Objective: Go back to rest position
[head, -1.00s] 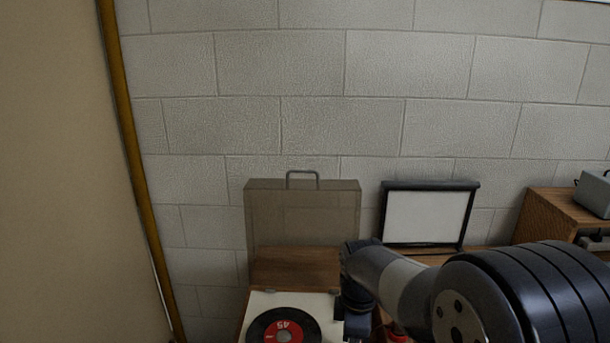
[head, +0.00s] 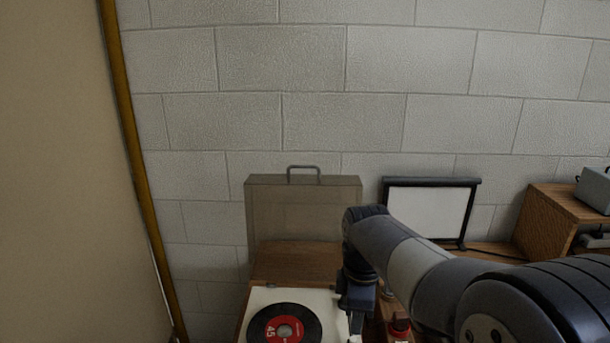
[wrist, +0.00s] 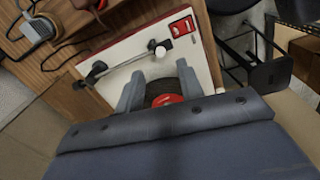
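My gripper (wrist: 159,72) is open in the wrist view, its two grey fingers apart with nothing held between them. Beyond the fingers lies the black record with a red label (wrist: 167,99), partly hidden by the gripper body. A silver tonearm (wrist: 118,67) shows in the wrist view.
A framed white screen (head: 428,213) stands behind my arm. A wooden cabinet (head: 560,225) with a grey device (head: 594,190) is at the right. A red object (head: 399,325) sits beneath my arm. A tan panel (head: 50,170) stands close at the left.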

